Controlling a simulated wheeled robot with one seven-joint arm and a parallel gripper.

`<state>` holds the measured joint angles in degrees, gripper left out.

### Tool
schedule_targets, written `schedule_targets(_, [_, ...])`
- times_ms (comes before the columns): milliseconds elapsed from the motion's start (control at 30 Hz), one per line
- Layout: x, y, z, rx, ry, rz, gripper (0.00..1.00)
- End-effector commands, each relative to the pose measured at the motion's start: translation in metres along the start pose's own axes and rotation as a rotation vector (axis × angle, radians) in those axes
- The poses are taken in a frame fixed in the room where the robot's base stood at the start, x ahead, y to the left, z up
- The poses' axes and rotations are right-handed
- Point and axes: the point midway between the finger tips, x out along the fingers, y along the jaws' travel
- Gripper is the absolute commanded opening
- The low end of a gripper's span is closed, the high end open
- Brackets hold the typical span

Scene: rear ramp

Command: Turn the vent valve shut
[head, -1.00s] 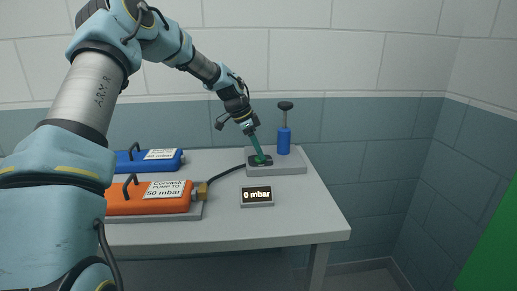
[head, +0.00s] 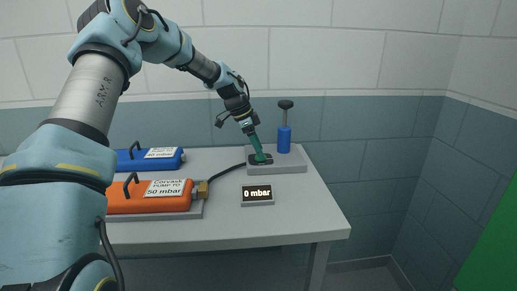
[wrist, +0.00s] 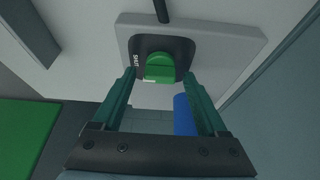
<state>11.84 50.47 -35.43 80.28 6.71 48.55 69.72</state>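The vent valve is a green round knob (wrist: 160,68) on a dark plate marked SHUT, with a small white mark at the knob's lower edge. In the head view the dark valve plate (head: 253,162) sits on a grey base at the table's back right, and my fingers hide most of the knob. My gripper (head: 261,157) points down at the valve. In the wrist view its two teal fingers (wrist: 160,75) stand open on either side of the knob, with a gap seeming to show on each side.
A blue hand pump (head: 284,138) stands close behind and right of the valve. A display (head: 257,195) reading 0 mbar lies in front. An orange cylinder (head: 150,198) and a blue cylinder (head: 140,161) lie left. A black hose (head: 228,172) runs from the orange one's fitting to the valve base.

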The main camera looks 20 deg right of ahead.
Motion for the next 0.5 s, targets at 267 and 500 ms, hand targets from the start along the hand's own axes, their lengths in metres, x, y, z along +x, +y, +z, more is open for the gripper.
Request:
schedule_targets(267, [-0.001, 0.000, 0.000, -0.001, 0.000, 0.000, 0.80])
schedule_targets(500, [-0.027, -0.001, 0.001, -0.001, 0.000, -0.005, 0.80])
